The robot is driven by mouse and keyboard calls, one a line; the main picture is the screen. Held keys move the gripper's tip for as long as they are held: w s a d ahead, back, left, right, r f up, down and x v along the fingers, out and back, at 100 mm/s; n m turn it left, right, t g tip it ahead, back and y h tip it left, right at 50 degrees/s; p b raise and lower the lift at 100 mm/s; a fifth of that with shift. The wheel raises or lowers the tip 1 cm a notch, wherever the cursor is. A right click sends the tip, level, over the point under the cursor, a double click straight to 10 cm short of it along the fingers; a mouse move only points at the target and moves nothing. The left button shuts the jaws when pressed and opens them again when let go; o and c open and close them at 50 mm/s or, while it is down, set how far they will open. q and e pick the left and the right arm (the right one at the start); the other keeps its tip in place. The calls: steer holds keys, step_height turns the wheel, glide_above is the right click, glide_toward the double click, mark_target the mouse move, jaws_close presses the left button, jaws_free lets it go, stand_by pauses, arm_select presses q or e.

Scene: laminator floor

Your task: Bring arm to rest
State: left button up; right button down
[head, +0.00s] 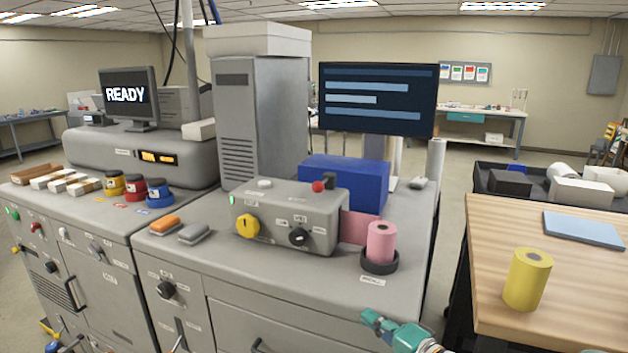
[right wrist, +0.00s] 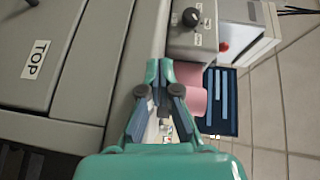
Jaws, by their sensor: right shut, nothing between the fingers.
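My right gripper (head: 374,322) shows at the bottom of the head view, teal, in front of the grey cabinet's front edge. In the right wrist view its fingertips (right wrist: 159,72) are together with nothing between them. A pink roll (head: 381,242) stands upright in a dark round holder (head: 380,264) on the cabinet top, beyond the gripper and apart from it. In the right wrist view the pink roll (right wrist: 190,100) shows just right of the fingers, partly hidden by them. I do not make out my left gripper in either view.
The grey cabinet (head: 300,290) carries a control box (head: 287,218) with a yellow knob and red button. A wooden table (head: 590,280) at the right holds a yellow roll (head: 527,279) and a blue folder (head: 583,230). A floor gap lies between cabinet and table.

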steer(key=s+f+g+h+p, duration=0.25)
steer(key=s+f, duration=0.35)
steer(key=f, duration=0.5)
steer(key=s+f+g+h+p, duration=0.15)
steer(key=s+f+g, duration=0.35)
steer(key=f, duration=0.6)
steer(key=s+f+n+g, duration=0.2)
steer(key=s+f+n, duration=0.2)
steer(key=s, duration=0.6)
steer(key=s+f+n+g+h, duration=0.1)
steer(key=s+f+n+g, duration=0.2)
steer(key=s, duration=0.7)
steer(key=shift+d+f+n+g+h, duration=0.2)
steer(key=shift+f+n+g+h, duration=0.1)
steer(key=shift+f+n+g, duration=0.15)
